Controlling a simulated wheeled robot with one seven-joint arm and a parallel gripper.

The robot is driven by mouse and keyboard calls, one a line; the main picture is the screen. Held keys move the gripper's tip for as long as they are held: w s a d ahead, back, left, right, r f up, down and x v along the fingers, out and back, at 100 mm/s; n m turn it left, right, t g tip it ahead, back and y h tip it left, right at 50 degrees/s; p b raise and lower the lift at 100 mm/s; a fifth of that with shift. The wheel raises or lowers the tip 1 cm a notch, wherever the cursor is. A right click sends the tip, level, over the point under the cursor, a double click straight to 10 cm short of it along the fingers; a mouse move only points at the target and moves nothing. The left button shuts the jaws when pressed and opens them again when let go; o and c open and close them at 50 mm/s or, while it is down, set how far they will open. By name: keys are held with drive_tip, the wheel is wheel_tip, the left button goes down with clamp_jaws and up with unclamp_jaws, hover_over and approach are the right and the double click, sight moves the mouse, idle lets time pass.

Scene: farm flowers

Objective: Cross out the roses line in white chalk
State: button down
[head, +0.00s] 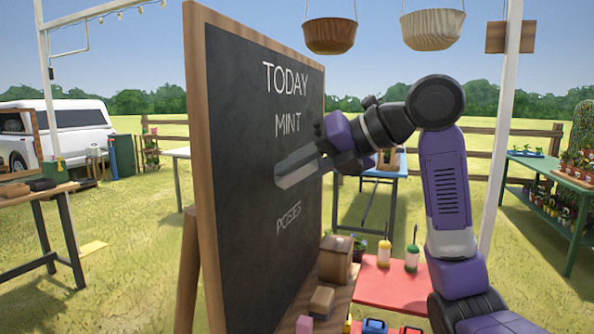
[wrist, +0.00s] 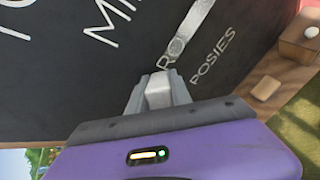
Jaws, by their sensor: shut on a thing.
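The blackboard (head: 245,130) stands upright in a wooden frame, with TODAY, MINT and POSIES in white letters. In the head view my gripper (head: 297,172) is at the board between MINT and POSIES, hiding the line there. In the wrist view my gripper (wrist: 157,92) is shut on a pale block, the white chalk (wrist: 158,88), near the board's face; whether it touches is unclear. Beyond it lies the roses line (wrist: 176,48), with RO partly readable. A broad pale streak (wrist: 200,18) runs along this line, over its later letters. POSIES (wrist: 213,57) is beside it, unmarked.
A wooden box (head: 336,258) and a tan block (head: 321,301) sit on the ledge at the board's foot. A red table (head: 395,285) with bottles stands right of the board. Hanging baskets (head: 330,37) are above.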

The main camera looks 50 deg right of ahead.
drive_tip(key=shift+s+d, duration=0.35)
drive_tip(key=shift+s, duration=0.6)
drive_tip(key=shift+s+d, duration=0.35)
drive_tip(key=shift+s, duration=0.55)
drive_tip(key=shift+s+d, duration=0.35)
drive_tip(key=shift+s, duration=0.6)
drive_tip(key=shift+s, duration=0.1)
drive_tip(key=s, duration=0.1)
drive_tip(key=s+d, duration=0.1)
drive_tip(key=shift+s, duration=0.3)
drive_tip(key=shift+w, duration=0.1)
drive_tip(key=shift+w+a+b, duration=0.15)
drive_tip(key=shift+w+a, duration=0.3)
drive_tip(key=shift+w, duration=0.8)
drive_tip(key=shift+w+a+b, duration=0.15)
drive_tip(key=shift+w+a, duration=0.35)
drive_tip(key=shift+w, duration=0.7)
drive_tip(key=shift+w+a+b, duration=0.15)
drive_tip(key=shift+w+a, duration=0.3)
drive_tip(key=shift+w, duration=0.8)
drive_tip(key=shift+w+a, duration=0.15)
drive_tip(key=shift+w, duration=0.3)
